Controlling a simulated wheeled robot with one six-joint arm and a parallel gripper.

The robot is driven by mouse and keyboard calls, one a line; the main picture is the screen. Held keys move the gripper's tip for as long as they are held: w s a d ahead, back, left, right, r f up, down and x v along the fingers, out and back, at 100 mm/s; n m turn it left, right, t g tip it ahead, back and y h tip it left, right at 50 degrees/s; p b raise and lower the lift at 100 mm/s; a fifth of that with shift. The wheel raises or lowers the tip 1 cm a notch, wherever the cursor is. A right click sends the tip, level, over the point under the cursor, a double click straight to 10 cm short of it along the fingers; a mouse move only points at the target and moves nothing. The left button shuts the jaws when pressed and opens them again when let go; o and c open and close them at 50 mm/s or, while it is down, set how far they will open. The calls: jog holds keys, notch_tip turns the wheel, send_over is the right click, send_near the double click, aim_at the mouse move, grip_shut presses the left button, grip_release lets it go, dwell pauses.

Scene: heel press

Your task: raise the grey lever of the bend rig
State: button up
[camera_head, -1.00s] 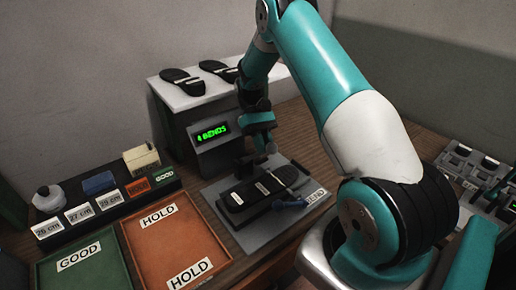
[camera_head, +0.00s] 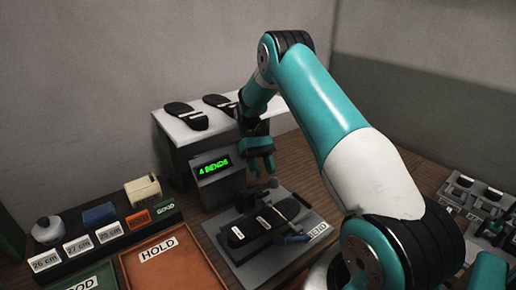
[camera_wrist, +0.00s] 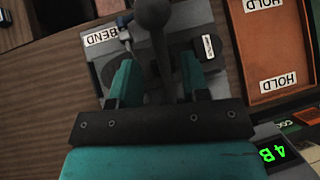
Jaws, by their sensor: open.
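The bend rig (camera_head: 232,267) is a grey plate with a dark sole (camera_head: 262,226) on its block and a BEND label. Its grey lever, with a ball knob, shows in the wrist view (camera_wrist: 153,14), rising toward the camera. My gripper (camera_head: 262,168) is open and empty above the lever. In the wrist view my two fingers (camera_wrist: 155,78) appear on either side of the lever's shaft. Whether they touch it I cannot tell; the lever's lower end is hidden behind my gripper.
A blue handle (camera_head: 292,239) sits at the rig's right front. The display post (camera_head: 213,167) reads 4 BENDS, left of my gripper. A white shelf (camera_head: 180,125) with soles stands behind. The orange HOLD tray (camera_head: 190,233) is at left; bare wood lies right of the rig.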

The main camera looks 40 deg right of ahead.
jog(key=p+v, duration=0.8)
jog(key=v, duration=0.1)
jog(key=shift+p, duration=0.35)
jog(key=shift+f, duration=0.1)
